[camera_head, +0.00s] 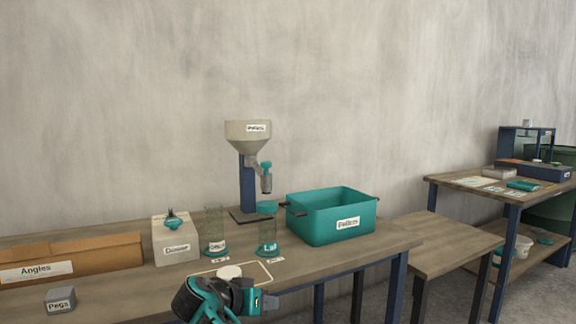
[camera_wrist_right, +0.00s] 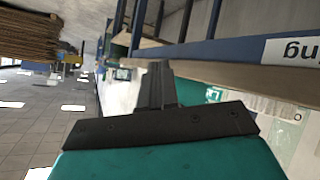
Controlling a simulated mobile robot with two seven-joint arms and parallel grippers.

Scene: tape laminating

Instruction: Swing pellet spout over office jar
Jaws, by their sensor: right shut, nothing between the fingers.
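The pellet hopper (camera_head: 248,135) is a beige funnel on a blue post. Its spout (camera_head: 266,181), with a teal part at its top, points down on the right side of the post, above the jar labelled Lab (camera_head: 268,235). The office jar (camera_head: 215,232), clear with a teal base and a small label hard to read, stands to the left of the Lab jar, not under the spout. My right gripper (camera_head: 258,300) is low in front of the table edge, apart from spout and jars. In the right wrist view its fingers (camera_wrist_right: 155,85) are shut and empty. My left gripper is not in view.
A teal Pellets bin (camera_head: 333,218) stands right of the jars. A grey-white box (camera_head: 175,243), a brown Angles box (camera_head: 70,258) and a grey Pegs block (camera_head: 60,300) are on the left. A round white item (camera_head: 229,272) lies near the front edge.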

